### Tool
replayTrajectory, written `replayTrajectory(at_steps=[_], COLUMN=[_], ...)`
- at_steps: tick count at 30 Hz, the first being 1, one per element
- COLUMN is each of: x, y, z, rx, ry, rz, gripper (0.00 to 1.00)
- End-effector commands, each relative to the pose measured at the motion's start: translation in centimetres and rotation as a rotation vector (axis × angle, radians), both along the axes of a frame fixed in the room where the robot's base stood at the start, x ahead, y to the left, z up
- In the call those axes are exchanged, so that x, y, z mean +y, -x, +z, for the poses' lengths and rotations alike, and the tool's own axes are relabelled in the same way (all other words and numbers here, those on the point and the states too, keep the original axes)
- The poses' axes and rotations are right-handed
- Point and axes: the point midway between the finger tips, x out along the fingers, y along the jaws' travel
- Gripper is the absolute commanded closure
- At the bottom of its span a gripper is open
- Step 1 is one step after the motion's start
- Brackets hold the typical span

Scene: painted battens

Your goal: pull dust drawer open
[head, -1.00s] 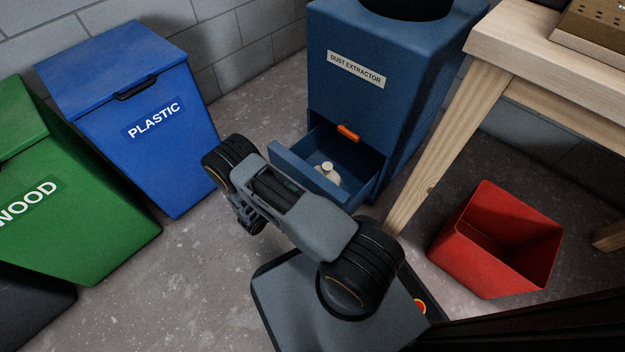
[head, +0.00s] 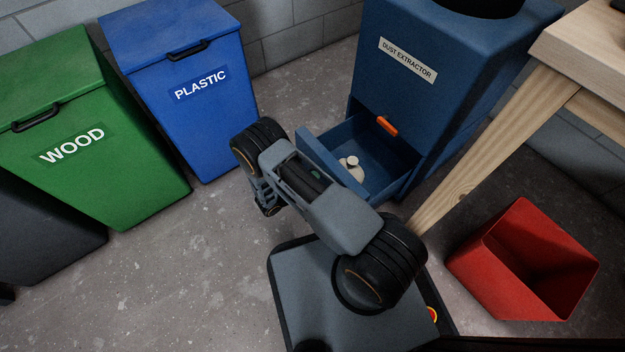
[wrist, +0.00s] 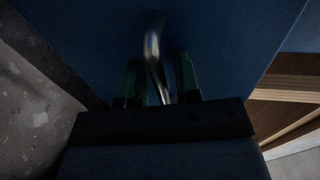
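The dust drawer (head: 335,166) stands out of the lower front of the blue dust extractor (head: 419,108), and its inside shows. A small pale object (head: 350,167) lies in it. In the head view my arm hides part of the drawer front, its handle and my gripper. In the wrist view the curved metal handle (wrist: 154,52) runs between the two green fingers of my gripper (wrist: 160,82) against the dark blue drawer front (wrist: 215,40). My gripper appears shut on the handle, though the finger contact is dark and hard to see.
A red open bin (head: 500,275) stands at right, near the wooden bench leg (head: 480,150). The blue plastic bin (head: 190,115) and green wood bin (head: 110,165) stand at left. Bare floor (head: 195,260) lies between bins and my base.

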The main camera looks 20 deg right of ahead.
Motion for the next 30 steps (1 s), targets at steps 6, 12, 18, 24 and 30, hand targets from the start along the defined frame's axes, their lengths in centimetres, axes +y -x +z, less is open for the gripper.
replayTrajectory(at_steps=[6,12,18,24,30], x=[0.1,0.9,4.2,8.0,11.0], y=[0.0,0.2,1.2,2.6,3.6], z=[0.0,0.3,1.2,2.0,2.6], rx=[-0.001,-0.001,-0.002,0.0,-0.001], ry=[0.0,0.0,-0.001,0.0,0.0], rz=[0.003,0.006,0.009,0.007,0.006], gripper=[0.64,0.64,0.64,0.64,0.64])
